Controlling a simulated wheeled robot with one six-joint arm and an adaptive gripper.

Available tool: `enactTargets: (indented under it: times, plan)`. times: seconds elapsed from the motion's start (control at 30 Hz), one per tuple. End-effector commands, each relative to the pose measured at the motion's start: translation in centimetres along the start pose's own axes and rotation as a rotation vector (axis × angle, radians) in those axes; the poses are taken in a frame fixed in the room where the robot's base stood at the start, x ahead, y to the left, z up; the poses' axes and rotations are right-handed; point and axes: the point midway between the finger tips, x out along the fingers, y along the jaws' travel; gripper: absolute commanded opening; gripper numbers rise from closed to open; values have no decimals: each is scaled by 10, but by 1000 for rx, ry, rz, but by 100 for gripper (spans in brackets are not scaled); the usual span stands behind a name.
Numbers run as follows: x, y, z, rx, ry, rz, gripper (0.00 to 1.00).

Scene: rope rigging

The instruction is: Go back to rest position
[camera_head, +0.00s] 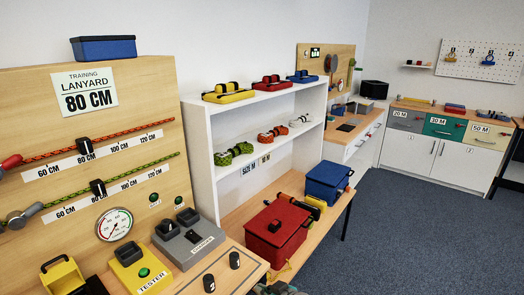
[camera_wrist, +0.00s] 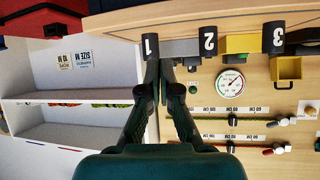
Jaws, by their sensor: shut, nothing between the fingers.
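My gripper (camera_wrist: 166,68) shows in the wrist view, dark green, with its fingertips together and nothing between them. That view is upside down. The fingertips appear between the black pegs marked 1 (camera_wrist: 150,46) and 2 (camera_wrist: 208,41), in front of the tester bench; I cannot tell the distance. In the head view, the same bench carries a grey crimper unit (camera_head: 189,240), a yellow tester (camera_head: 140,270) and two black pegs (camera_head: 235,260). A dark green piece at the bottom edge there may be part of my arm.
A wooden panel (camera_head: 150,85) holds two ropes and a gauge (camera_head: 114,224). White shelves (camera_head: 202,150) hold coloured devices and rope bundles. A red box (camera_head: 277,232) and a blue box (camera_head: 328,181) stand on the lower bench. Blue carpet (camera_head: 410,230) is clear at right, before white cabinets (camera_head: 405,150).

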Motion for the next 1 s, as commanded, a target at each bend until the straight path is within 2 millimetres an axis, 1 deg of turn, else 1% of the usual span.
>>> enactTargets:
  times: [0.03,0.2,0.37,0.4,0.5,0.57,0.7,0.77,0.8,0.87,1.0]
  plan:
    - [-5,-2,22,22,-5,23,0]
    - [-30,-9,83,88,5,117,0]
    - [-62,-18,135,141,19,206,0]
    - [-71,-21,147,152,23,228,0]
    - [-95,-29,174,178,33,279,0]
    - [-111,-35,189,192,40,309,0]
    - [-149,-50,219,218,58,377,0]
    - [-167,-56,230,227,66,403,0]
    - [-179,-61,236,233,72,421,0]
    - [-197,-68,245,239,82,447,0]
    - [-240,-86,260,251,105,501,0]
